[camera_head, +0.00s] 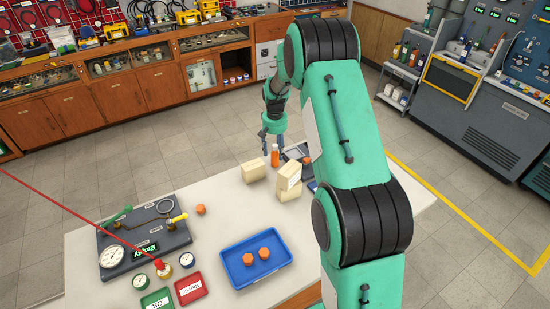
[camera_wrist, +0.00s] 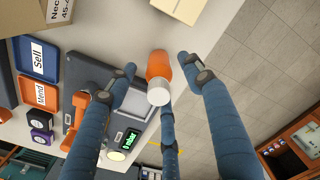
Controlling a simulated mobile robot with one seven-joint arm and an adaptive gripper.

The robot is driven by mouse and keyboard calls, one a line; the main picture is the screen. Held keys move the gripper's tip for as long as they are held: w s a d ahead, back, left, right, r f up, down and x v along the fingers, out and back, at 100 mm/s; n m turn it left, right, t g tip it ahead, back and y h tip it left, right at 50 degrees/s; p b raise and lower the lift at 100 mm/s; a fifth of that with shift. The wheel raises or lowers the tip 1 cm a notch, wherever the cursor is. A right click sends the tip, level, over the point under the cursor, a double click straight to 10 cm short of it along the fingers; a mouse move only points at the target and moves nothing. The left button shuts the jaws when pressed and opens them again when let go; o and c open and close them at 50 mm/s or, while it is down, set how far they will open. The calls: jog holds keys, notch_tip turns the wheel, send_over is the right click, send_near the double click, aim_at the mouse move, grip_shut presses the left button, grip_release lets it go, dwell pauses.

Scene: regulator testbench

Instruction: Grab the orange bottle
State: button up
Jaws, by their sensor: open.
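The orange bottle (camera_head: 275,156) with a white cap stands on the pale table near its far edge in the head view. It also shows in the wrist view (camera_wrist: 159,70), seen cap toward the camera, between the spread fingers. My gripper (camera_head: 270,143) is open, with its blue fingers above and beside the bottle. In the wrist view my gripper (camera_wrist: 160,85) has one finger left, one right and one below the bottle. It is not closed on the bottle. Whether any finger touches it I cannot tell.
Cream boxes (camera_head: 253,170) stand close to the bottle, on the near side. A blue tray (camera_head: 256,261) with orange parts, a gauge testbench (camera_head: 143,236) and green and red trays lie nearer. A grey device (camera_wrist: 133,100) is beside the bottle. My arm hides the table's right part.

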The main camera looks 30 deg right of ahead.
aim_at(275, 157)
jog(key=shift+f+b, duration=0.4)
jog(key=shift+f, duration=1.85)
grip_shut()
